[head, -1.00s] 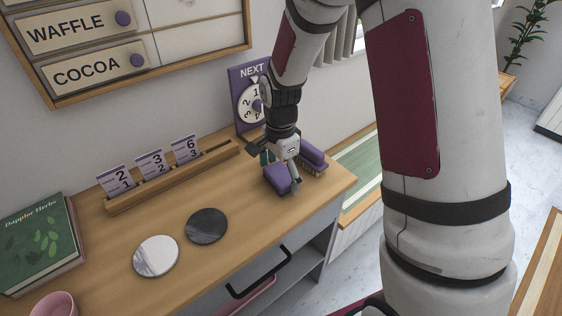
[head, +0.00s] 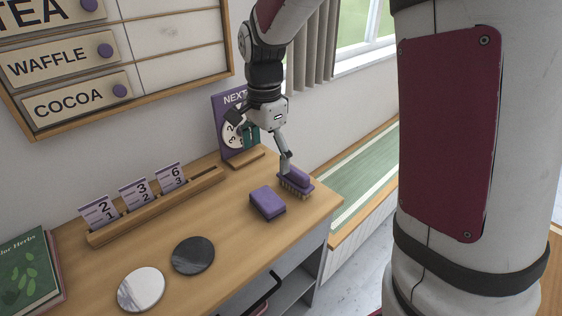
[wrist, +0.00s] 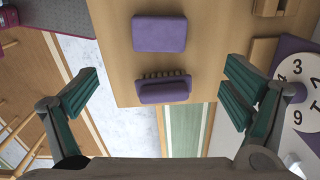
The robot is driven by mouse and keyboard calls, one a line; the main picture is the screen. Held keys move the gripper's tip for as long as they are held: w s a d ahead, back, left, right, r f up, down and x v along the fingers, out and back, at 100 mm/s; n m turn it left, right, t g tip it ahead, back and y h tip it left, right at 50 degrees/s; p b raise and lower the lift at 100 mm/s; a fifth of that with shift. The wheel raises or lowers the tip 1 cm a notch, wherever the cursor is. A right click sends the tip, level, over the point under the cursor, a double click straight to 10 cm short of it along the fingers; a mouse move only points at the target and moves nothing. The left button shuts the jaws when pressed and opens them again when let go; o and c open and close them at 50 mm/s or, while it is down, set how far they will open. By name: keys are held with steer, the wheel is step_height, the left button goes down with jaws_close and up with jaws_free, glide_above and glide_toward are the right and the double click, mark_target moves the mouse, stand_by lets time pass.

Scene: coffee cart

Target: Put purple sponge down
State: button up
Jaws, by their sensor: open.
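The purple sponge (head: 267,203) lies flat on the wooden counter, next to a purple brush (head: 295,180) with bristles. In the wrist view the sponge (wrist: 159,34) is a purple rounded block lying apart from the brush (wrist: 164,90). My gripper (head: 268,143) is above the counter, over and behind the sponge and brush. In the wrist view my gripper (wrist: 160,97) has its two green-padded fingers spread wide, with nothing held between them. One finger overlaps the brush in the head view.
A purple NEXT dial sign (head: 233,125) stands close behind my gripper. A wooden card rack (head: 160,205) runs along the wall. A dark coaster (head: 193,256) and a white coaster (head: 141,289) lie at the front left. The counter's right edge is near the brush.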

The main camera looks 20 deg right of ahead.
steer(key=s+r+n+t, duration=0.2)
steer(key=s+r+n, duration=0.55)
steer(key=s, duration=0.35)
steer(key=s+r+n+t, duration=0.1)
steer(key=s+n, duration=0.7)
steer(key=s, duration=0.6)
steer(key=shift+s+a+t, duration=0.2)
steer(key=shift+s+t, duration=0.05)
steer(key=shift+t, duration=0.05)
step_height(320, 180, up, 3)
steer(key=shift+r+t+p, duration=0.2)
steer(key=shift+t+p, duration=0.1)
steer(key=shift+p, duration=0.95)
steer(key=shift+o, duration=0.5)
